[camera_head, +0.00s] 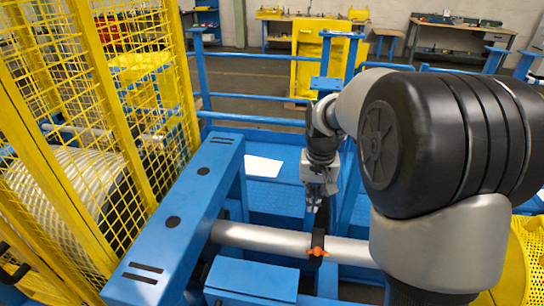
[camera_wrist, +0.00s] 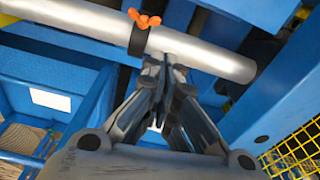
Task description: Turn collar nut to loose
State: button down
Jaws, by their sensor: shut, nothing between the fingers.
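The collar nut (camera_head: 317,252) is a small orange winged nut on a black collar (camera_head: 318,240) around a silver shaft (camera_head: 262,237). In the wrist view the orange nut (camera_wrist: 144,18) stands on the far side of the collar (camera_wrist: 138,42), near the top edge. My gripper (camera_head: 313,207) points down, behind the shaft and a little above the nut in the head view. In the wrist view my gripper (camera_wrist: 168,62) has its fingertips together, just below the shaft and slightly right of the collar. It is shut and empty, apart from the nut.
A blue beam (camera_head: 180,215) carries the shaft's left end. Yellow mesh guarding (camera_head: 110,110) stands at the left. Blue rails (camera_head: 255,54) run behind. A white sheet (camera_head: 263,167) lies on the blue platform. A blue box (camera_head: 250,280) sits in front of the shaft.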

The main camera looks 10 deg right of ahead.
jog(key=w+d+f+m+g+p, duration=0.1)
jog(key=w+d+f, duration=0.1)
jog(key=f, duration=0.2)
jog(key=w+d+f+p, duration=0.1)
jog(key=w+d+f, duration=0.1)
jog(key=w+f, duration=0.15)
jog(key=b, duration=0.3)
send_near(317, 252)
jog(key=w+f, duration=0.2)
jog(key=w, duration=0.3)
jog(key=shift+w+d+f, duration=0.1)
jog(key=shift+w+f, duration=0.15)
jog(key=shift+f, duration=0.15)
jog(key=s+f, duration=0.1)
jog(key=s+a+f+b, duration=0.1)
jog(key=shift+f, duration=0.3)
jog(key=shift+s+f, duration=0.3)
